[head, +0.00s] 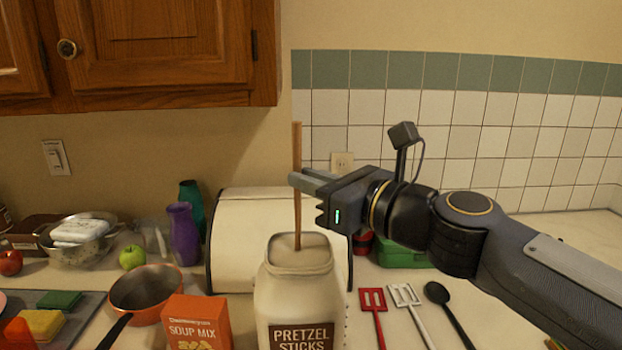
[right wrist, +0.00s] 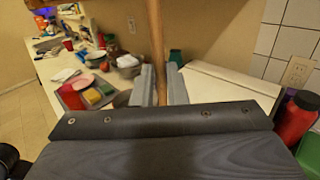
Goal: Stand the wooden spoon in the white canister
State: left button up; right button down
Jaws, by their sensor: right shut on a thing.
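The wooden spoon (head: 297,146) is a thin brown shaft, upright in the head view. My right gripper (head: 303,180) is shut on it around mid-length. In the right wrist view the spoon (right wrist: 156,35) stands between the two grey fingers (right wrist: 161,84). The white canister (head: 300,295), labelled PRETZEL STICKS, stands below the gripper with its square mouth facing up. The spoon's lower end shows within the outline of the mouth; I cannot tell how deep it is. No wider spoon bowl shows. My left gripper is not in view.
A cream bread box (head: 240,240) stands behind the canister. An orange soup mix box (head: 197,322) and a copper pan (head: 147,292) are to its left. A red spatula (head: 374,312), a white turner (head: 408,302) and a black spoon (head: 440,296) lie to its right.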

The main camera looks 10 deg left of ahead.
jog(key=shift+f+b, duration=2.1)
jog(key=shift+f, duration=0.45)
jog(key=c, duration=1.4)
grip_release()
jog(key=shift+o, duration=0.2)
send_near(302, 209)
jog(key=shift+a+r, duration=0.1)
